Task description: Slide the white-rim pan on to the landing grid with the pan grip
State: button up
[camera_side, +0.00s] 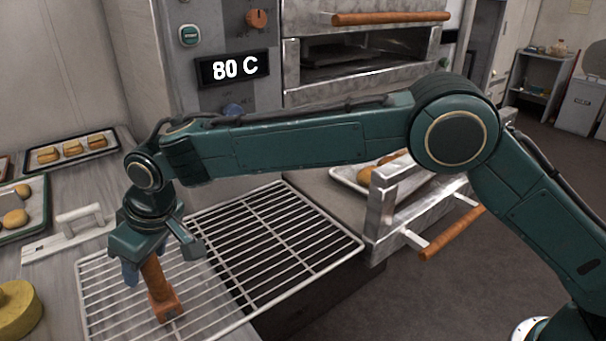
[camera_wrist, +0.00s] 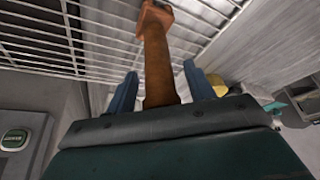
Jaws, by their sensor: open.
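My gripper (camera_side: 147,268) points down over the left part of the landing grid (camera_side: 290,211), a wire rack. Its blue fingers stand open on either side of the pan grip (camera_side: 160,293), a brown handle with a blocky foot. The grip stands tilted, its foot at the grid. In the wrist view the pan grip (camera_wrist: 157,55) lies between the two fingers, with gaps showing beside it. A pale-rimmed pan (camera_side: 347,180), apparently the white-rim pan, holds golden turnovers in front of the oven, at the right of the grid. My arm partly hides it.
An open oven drawer or door (camera_side: 400,205) with a wooden bar stands beside the pan. At left are a tray of turnovers (camera_side: 98,152), a green-rimmed tray (camera_side: 40,212), a white handled board (camera_side: 60,240) and a yellow round object (camera_side: 18,310). The grid's right part is clear.

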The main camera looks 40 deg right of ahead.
grip_shut()
jog(key=shift+r, duration=0.1)
jog(key=shift+r, duration=0.1)
jog(key=shift+r, duration=2.35)
jog(key=shift+f, duration=0.1)
jog(key=shift+f, duration=2.4)
jog(key=shift+r, duration=0.15)
